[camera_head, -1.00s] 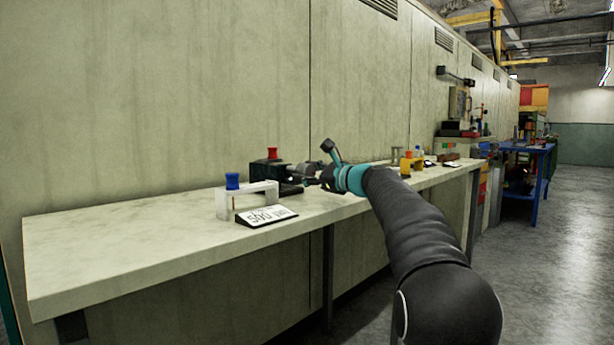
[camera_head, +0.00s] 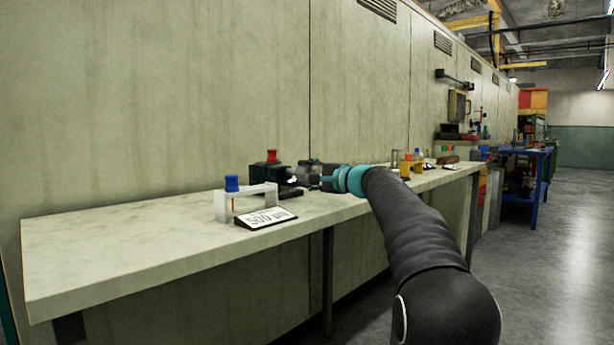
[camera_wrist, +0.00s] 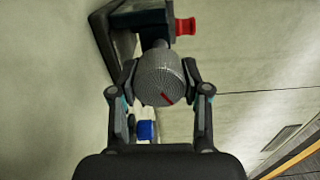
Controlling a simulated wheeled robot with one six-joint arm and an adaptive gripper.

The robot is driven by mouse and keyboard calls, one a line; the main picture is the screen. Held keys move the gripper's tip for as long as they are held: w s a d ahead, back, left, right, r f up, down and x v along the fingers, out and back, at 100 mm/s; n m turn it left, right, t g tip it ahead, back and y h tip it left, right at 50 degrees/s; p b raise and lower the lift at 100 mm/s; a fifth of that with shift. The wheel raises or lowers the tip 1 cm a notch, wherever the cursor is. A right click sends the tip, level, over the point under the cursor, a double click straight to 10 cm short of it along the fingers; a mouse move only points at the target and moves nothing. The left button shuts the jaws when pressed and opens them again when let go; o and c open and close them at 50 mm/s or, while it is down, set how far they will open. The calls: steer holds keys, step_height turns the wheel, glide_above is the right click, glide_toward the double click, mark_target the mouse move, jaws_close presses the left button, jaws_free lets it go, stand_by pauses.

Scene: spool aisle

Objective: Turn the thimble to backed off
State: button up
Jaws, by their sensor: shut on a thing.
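The thimble (camera_wrist: 160,78) is a grey knurled knob with a red line on its face, in the middle of the wrist view. The red line slants in the lower right of the face. My gripper (camera_wrist: 161,84) is shut on the thimble, with one finger on each side. In the head view my gripper (camera_head: 312,176) reaches left to a dark block (camera_head: 262,173) with a red knob (camera_head: 271,156) on top. The red knob also shows in the wrist view (camera_wrist: 186,26). The thimble is hard to make out in the head view.
A white bridge-shaped stand with a blue knob (camera_head: 232,184) stands left of the dark block. A sign reading 500 (camera_head: 265,217) lies in front. Yellow items (camera_head: 405,165) stand farther along the bench (camera_head: 120,240). The bench's left end is clear.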

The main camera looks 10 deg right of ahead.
steer(key=n, duration=0.4)
steer(key=shift+r+n, duration=0.1)
steer(key=shift+n, duration=2)
steer(key=o, duration=1.1)
steer(key=shift+a, duration=0.1)
steer(key=shift+o, duration=0.2)
steer(key=v, duration=1.2)
